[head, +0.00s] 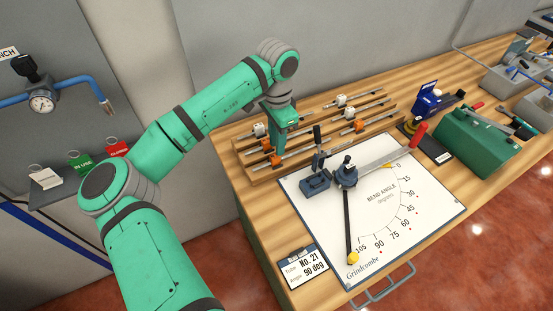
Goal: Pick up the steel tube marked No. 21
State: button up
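Several thin steel tubes lie across a stepped wooden rack (247,178) at the back left of the bench. They carry small white tags (259,130) and orange tags (276,160). The numbers on these tags are too small to read, so I cannot tell which tube is No. 21. A card (303,266) at the bench's front left reads "Tube No. 21" and "Angle 90 deg". My gripper (279,150) points down over the left half of the rack, among the tubes. Its fingertips are hidden or too small to tell whether they hold anything.
A bending tool (346,174) with a red-handled lever stands on a white bend-angle board (410,235) in front of the rack. A green toolbox (470,143) and a blue device (428,101) stand to the right. A pressure gauge (41,101) and tags hang at the left wall.

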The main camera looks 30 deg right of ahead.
aim_at(276, 156)
jog(key=shift+s+a+f, duration=0.1)
jog(key=shift+f, duration=1.1)
jog(key=shift+a+f, duration=0.1)
jog(key=shift+f, duration=1.05)
grip_shut()
jog(key=shift+r, duration=0.1)
